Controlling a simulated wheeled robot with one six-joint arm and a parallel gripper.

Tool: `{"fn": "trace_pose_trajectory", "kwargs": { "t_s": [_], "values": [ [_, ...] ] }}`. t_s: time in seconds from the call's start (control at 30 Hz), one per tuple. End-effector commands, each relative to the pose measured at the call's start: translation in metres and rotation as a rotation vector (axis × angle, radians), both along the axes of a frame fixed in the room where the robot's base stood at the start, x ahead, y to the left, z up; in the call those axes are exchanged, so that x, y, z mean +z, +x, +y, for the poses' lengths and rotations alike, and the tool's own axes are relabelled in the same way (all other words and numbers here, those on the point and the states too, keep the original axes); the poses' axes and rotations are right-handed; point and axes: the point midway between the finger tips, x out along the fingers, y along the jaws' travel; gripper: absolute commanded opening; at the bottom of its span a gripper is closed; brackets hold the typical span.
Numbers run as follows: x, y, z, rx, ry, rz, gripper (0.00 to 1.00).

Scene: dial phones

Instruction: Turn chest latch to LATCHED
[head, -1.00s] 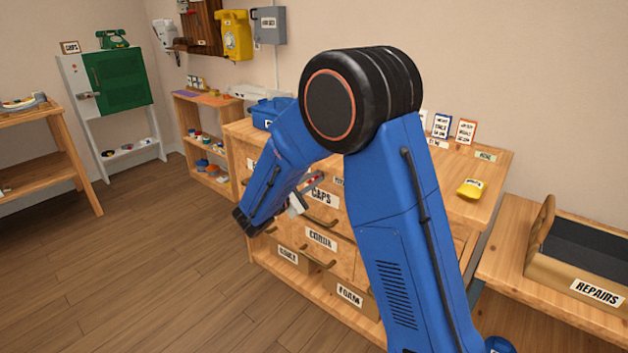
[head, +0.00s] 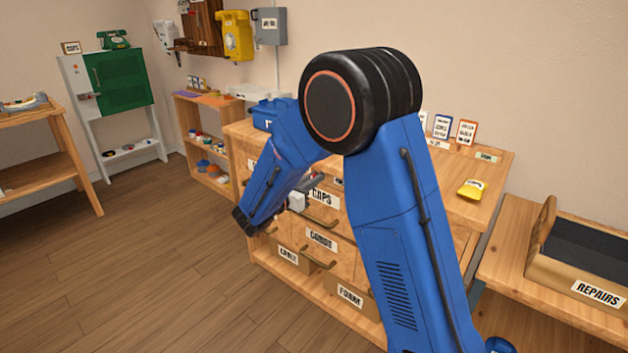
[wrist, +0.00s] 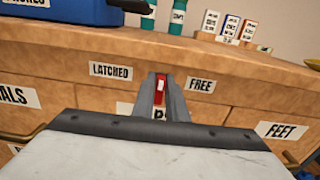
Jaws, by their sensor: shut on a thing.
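The chest latch (wrist: 160,92) is a small red handle with a white mark, on the front of the wooden drawer chest (head: 400,190). In the wrist view it stands about upright, between the LATCHED label (wrist: 111,71) on its left and the FREE label (wrist: 201,85) on its right. My gripper (wrist: 160,100) is shut on the handle, with a grey finger on each side. In the head view my gripper (head: 298,200) is small and partly hidden by my arm, at the chest front. The fingers hide the latch's lower part.
Drawers with labels and protruding handles lie around the latch, including a FEET label (wrist: 281,131). A blue bin (wrist: 60,12), bottles and small cards stand on the chest top. A REPAIRS tray (head: 590,292) is on the right. The floor at left is clear.

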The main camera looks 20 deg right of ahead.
Motion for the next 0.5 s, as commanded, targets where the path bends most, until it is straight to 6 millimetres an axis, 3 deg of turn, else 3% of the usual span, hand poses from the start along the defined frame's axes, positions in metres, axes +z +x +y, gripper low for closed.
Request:
{"fn": "trace_pose_trajectory", "kwargs": {
  "t_s": [0.5],
  "values": [
    [-0.0016,0.0016,0.0019,0.0,-0.28,0.387,0.0]
  ]
}}
